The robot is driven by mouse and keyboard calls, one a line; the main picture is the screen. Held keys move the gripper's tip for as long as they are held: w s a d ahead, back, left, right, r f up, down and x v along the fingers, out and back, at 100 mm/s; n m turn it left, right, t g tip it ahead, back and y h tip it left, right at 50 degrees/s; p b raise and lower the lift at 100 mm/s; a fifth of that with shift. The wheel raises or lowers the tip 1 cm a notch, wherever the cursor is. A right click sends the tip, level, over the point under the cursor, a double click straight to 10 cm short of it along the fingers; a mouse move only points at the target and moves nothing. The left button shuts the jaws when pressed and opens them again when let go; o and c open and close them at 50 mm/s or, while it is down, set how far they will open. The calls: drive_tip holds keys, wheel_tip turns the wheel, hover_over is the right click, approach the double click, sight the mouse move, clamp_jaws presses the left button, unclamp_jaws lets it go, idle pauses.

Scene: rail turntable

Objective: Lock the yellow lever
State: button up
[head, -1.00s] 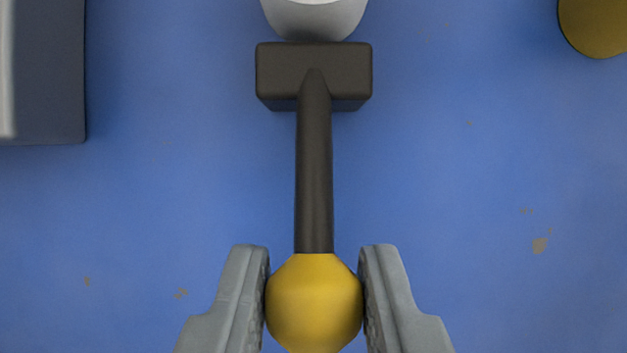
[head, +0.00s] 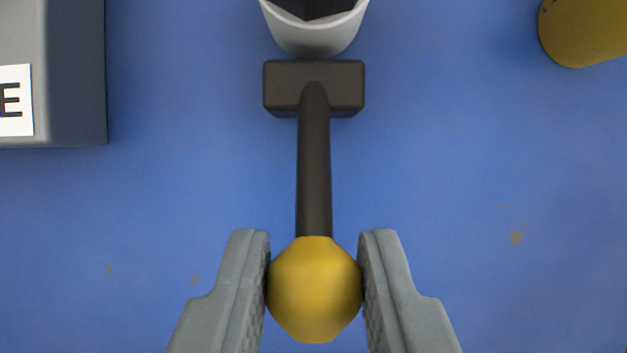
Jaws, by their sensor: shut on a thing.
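The yellow lever has a faceted yellow knob (head: 314,290) at the bottom centre of the head view. A dark rod (head: 314,175) runs up from the knob to a dark block (head: 335,85). My gripper (head: 314,275) is shut on the knob, with one grey finger against each side. A grey-white rounded part with a dark inside (head: 312,38) sits just above the block at the top edge. Its upper part is out of frame.
A grey box (head: 72,75) with a white label (head: 14,100) showing the letter E stands at the upper left. A yellow rounded part (head: 582,32) is at the upper right, cut by the frame. The blue surface (head: 480,170) around the lever is clear.

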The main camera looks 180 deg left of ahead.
drive_tip(key=shift+w+r, duration=0.5)
drive_tip(key=shift+r, duration=0.15)
drive_tip(key=shift+w+r, duration=0.55)
drive_tip(key=shift+w, duration=0.05)
drive_tip(key=shift+w+r, duration=0.15)
idle(0.5)
drive_tip(key=shift+w+r, duration=0.3)
drive_tip(key=shift+w, duration=0.25)
